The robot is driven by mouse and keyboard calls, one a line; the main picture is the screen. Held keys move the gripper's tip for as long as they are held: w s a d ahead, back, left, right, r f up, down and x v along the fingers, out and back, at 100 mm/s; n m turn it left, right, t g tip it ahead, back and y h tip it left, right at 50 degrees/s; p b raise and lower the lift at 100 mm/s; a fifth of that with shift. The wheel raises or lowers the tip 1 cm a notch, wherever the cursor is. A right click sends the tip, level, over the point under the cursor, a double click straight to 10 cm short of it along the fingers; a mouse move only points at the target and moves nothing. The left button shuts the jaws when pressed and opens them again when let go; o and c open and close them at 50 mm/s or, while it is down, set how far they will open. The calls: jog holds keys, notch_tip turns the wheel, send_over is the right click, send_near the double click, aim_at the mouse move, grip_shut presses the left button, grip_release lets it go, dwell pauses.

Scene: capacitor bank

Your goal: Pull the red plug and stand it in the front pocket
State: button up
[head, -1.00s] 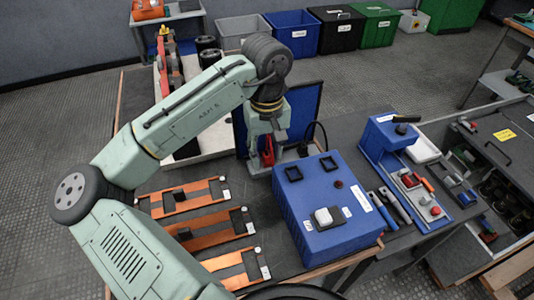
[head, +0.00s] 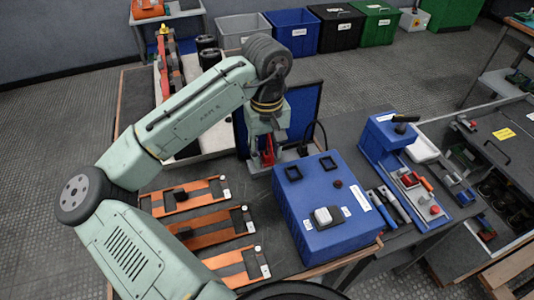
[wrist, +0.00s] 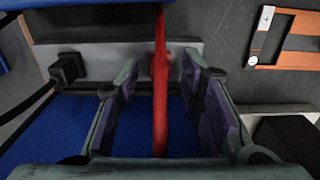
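The red plug (head: 268,157) stands upright behind the blue box, partly hidden by my gripper in the head view. In the wrist view the red plug (wrist: 160,85) runs between the two purple-padded fingers of my gripper (wrist: 160,105). The fingers are spread, with a visible gap on each side of the plug. The plug's lower end meets a grey strip (wrist: 105,60).
A white-topped switch (head: 323,215) sits on the blue box. Orange strips (head: 215,240) with black blocks lie left of it. A blue panel (head: 305,110) stands behind my gripper. A blue tool tray (head: 375,150) lies to the right.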

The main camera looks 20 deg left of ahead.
aim_at(267, 149)
grip_shut()
jog(key=shift+r, duration=0.15)
dwell(0.6)
jog(key=shift+r+p, duration=2.85)
jog(key=shift+r, duration=0.05)
